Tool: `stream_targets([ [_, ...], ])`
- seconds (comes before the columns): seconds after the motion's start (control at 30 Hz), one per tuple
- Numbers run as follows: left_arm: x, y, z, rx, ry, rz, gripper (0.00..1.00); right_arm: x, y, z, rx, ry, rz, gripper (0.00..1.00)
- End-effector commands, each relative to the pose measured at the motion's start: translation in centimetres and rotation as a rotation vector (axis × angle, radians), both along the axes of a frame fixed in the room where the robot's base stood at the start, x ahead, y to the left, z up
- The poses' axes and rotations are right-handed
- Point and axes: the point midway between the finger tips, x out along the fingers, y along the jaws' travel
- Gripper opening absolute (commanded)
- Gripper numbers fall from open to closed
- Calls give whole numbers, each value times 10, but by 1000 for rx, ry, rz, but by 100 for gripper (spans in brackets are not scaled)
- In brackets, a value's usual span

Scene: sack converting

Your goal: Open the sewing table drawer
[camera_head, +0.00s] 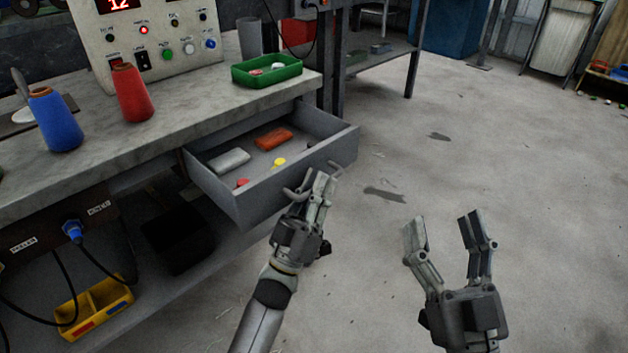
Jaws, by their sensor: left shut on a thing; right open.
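The grey sewing table drawer (262,188) stands pulled out from under the tabletop, and its inside shows. In it lie a grey block (229,160), an orange-red block (273,139), a yellow round piece (279,162) and a small red piece (242,183). My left gripper (318,187) is at the drawer's front, shut on the drawer handle (298,193); the fingers hide part of the handle. My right gripper (446,232) is open and empty, to the right of the drawer over the floor.
The sewing table (180,113) carries a blue thread cone (54,120), a red thread cone (131,93), a green tray (266,72) and a control panel (155,35). A yellow bin (95,305) sits below at left. The concrete floor (500,150) at right is largely clear.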

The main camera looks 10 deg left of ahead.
Motion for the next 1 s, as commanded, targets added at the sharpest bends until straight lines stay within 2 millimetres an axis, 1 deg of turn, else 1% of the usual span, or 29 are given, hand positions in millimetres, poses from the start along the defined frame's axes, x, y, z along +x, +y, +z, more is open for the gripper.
stream_targets([
  [0.33,0,0,-2,1,3,1,0,0,0,-1,-1,5,0,66],
  [0.37,0,0,-2,1,3,1,11,0,0,-1,-1,4,0,66],
  [0.4,0,0,-2,1,3,1,17,0,0,-1,-1,4,0,66],
  [0.43,0,0,-2,1,3,1,19,0,0,-1,-1,4,0,66],
  [0.77,-1,0,-2,1,2,0,19,0,0,0,-1,2,0,66],
  [0.87,-6,3,-8,1,4,1,19,0,0,0,-1,2,0,66],
  [1.0,-21,10,-26,2,7,0,19,0,0,0,-1,2,0,66],
])
